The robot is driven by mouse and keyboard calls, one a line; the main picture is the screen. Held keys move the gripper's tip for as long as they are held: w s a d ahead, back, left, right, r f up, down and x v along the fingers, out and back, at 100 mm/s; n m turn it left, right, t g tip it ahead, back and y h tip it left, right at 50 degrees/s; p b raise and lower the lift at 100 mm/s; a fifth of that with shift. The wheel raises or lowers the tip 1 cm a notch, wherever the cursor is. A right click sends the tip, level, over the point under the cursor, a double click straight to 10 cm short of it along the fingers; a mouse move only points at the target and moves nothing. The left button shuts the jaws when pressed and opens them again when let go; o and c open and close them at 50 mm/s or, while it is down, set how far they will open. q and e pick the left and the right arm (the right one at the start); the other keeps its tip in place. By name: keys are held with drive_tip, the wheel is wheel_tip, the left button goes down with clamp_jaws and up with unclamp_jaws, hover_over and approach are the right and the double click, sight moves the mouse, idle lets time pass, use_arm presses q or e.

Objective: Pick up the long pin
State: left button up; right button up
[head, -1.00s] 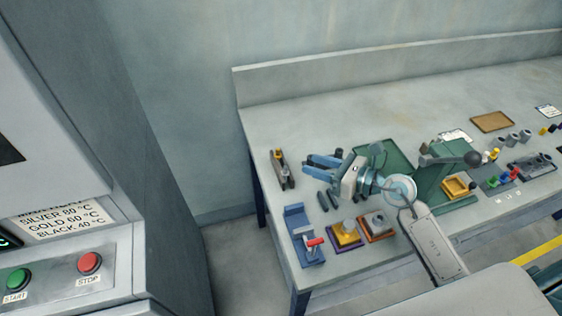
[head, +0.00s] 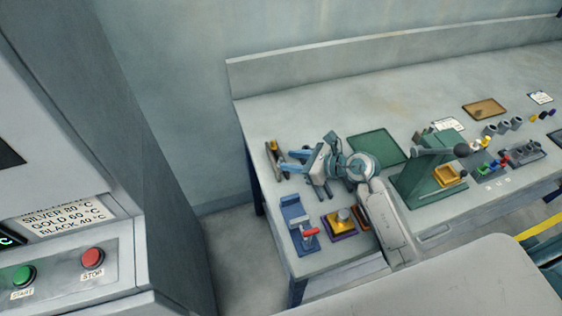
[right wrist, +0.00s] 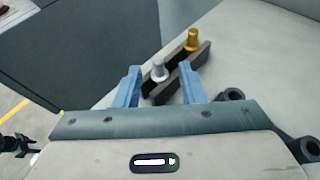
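A narrow dark holder (head: 272,150) stands at the left of the table in the head view. In the right wrist view the holder (right wrist: 164,87) carries a silver-headed pin (right wrist: 159,69) and a gold-headed pin (right wrist: 192,40); their lower parts are hidden, so I cannot tell which is the long one. My right gripper (head: 290,163) is close to the holder. In the right wrist view this gripper (right wrist: 159,70) is open, its blue fingers apart, with the silver pin head appearing between them and the gold one farther off. It grips nothing. My left gripper is not visible.
A blue fixture with a red handle (head: 309,233) and a yellow block on a purple base (head: 341,221) stand near the front edge. A green tray (head: 378,146) lies behind my right arm. A green press (head: 425,177) stands to the right.

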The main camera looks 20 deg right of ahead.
sight(282, 159)
drive_tip(key=p+x, duration=0.1)
drive_tip(key=x, duration=0.2)
drive_tip(key=shift+w+a+r+p, duration=0.15)
drive_tip(key=shift+a+p, duration=0.2)
drive_tip(key=shift+p, duration=0.05)
drive_tip(key=shift+w+a+f, duration=0.25)
drive_tip(key=shift+d, duration=0.1)
drive_tip(key=shift+c, duration=0.3)
clamp_jaws()
drive_tip(key=shift+r, duration=0.1)
